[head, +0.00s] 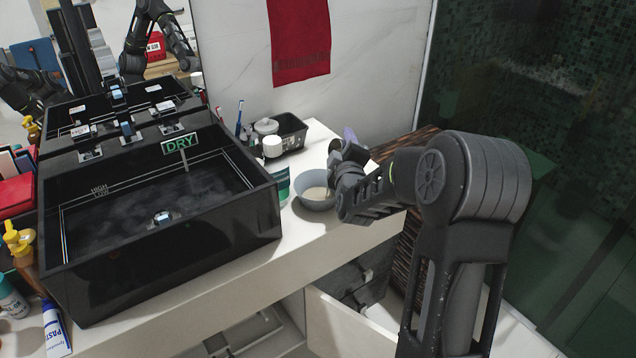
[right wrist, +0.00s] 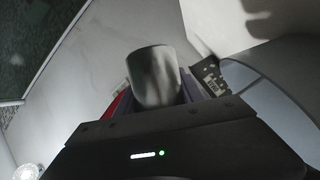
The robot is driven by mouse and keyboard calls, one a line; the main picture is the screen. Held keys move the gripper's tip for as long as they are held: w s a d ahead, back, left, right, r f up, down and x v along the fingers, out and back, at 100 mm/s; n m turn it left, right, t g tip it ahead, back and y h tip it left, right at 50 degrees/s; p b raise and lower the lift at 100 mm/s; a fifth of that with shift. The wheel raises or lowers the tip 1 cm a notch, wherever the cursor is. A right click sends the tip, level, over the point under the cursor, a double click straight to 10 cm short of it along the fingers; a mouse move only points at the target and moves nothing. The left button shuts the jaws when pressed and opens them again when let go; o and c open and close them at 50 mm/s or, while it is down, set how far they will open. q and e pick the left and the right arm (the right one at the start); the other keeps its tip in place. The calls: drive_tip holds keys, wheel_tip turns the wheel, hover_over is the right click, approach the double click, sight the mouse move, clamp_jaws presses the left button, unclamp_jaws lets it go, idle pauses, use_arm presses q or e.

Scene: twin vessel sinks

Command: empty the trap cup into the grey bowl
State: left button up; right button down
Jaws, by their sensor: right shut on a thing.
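My right gripper (head: 343,160) is over the counter, just above and to the right of the grey bowl (head: 318,203). In the right wrist view it is shut on a pale grey, rounded cup (right wrist: 153,78), which I take to be the trap cup. In the head view the gripper and wrist mostly hide the held cup, and its tilt is unclear. The bowl stands upright near the counter's front edge, with something pale inside; the wrist partly covers its right side. My left gripper is not directly in view.
The black sink (head: 262,215) with a DRY sign (head: 180,144) stands left of the bowl. A black tray (head: 292,132) and a white jar (head: 272,147) stand behind. A drawer (head: 345,335) is open below the counter.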

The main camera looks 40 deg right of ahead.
use_arm(q)
drive_tip(key=shift+w+d+r, duration=0.15)
drive_tip(key=shift+w+d, duration=0.05)
drive_tip(key=shift+w, duration=0.25)
use_arm(e)
drive_tip(key=shift+a+r+n+t, duration=0.1)
drive_tip(key=shift+r+n+t, duration=0.3)
drive_tip(key=shift+n, duration=0.4)
